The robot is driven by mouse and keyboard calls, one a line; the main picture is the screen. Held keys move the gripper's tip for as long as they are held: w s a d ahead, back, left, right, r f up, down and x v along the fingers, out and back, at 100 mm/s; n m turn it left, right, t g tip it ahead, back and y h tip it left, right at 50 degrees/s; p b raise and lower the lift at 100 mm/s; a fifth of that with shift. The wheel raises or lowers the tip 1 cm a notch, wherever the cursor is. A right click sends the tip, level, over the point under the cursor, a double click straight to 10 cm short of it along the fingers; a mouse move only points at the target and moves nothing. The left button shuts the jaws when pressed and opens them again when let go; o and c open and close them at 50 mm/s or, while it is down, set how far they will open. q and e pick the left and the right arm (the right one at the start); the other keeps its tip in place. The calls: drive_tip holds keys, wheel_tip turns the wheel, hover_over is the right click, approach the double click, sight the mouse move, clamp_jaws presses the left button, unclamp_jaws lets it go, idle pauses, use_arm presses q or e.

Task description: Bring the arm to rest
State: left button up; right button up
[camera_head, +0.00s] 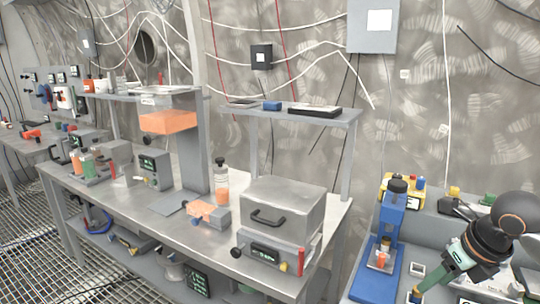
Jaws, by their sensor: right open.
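My right arm comes in at the right edge, its rounded dark joints over the right-hand bench. My right gripper (436,277) points down and to the left from it, with greenish fingers. It is open, and I see nothing held in it. It is close to small items on the bench top, but I cannot tell whether it touches any. My left arm and gripper are not in view.
A blue press-like stand (389,232) is left of my right gripper. A yellow box (402,192) stands behind it. A long steel bench (150,207) on the left carries a grey metal box (283,207) and a bottle (221,180). Grating floor (28,232) is open at far left.

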drive_tip(key=s+a+r+m+t+y+p, duration=0.1)
drive_tip(key=s+a+m+y+p, duration=0.15)
drive_tip(key=a+y, duration=0.8)
drive_tip(key=s+a+r+m+y+p, duration=0.15)
drive_tip(key=a+m+y, duration=0.35)
drive_tip(key=a, duration=1)
drive_tip(key=d+f+m+t+h+p, duration=0.2)
drive_tip(key=d+f+m+t+h, duration=0.25)
drive_tip(key=m, duration=0.55)
drive_tip(key=d+f+m+t+h+p, duration=0.2)
drive_tip(key=f+m+t+h, duration=0.25)
drive_tip(key=m+t, duration=0.35)
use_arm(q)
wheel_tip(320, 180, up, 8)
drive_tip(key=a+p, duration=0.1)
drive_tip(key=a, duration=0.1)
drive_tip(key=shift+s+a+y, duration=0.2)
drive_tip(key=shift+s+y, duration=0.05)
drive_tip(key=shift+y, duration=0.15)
use_arm(e)
drive_tip(key=s+d+f+m+g+h, duration=0.2)
drive_tip(key=s+f+m+g+h, duration=0.3)
drive_tip(key=s+f+m+g, duration=0.4)
drive_tip(key=s+f+m, duration=0.2)
drive_tip(key=s+f, duration=0.4)
drive_tip(key=f, duration=0.3)
drive_tip(key=shift+d+f, duration=0.2)
drive_tip(key=shift+d, duration=0.1)
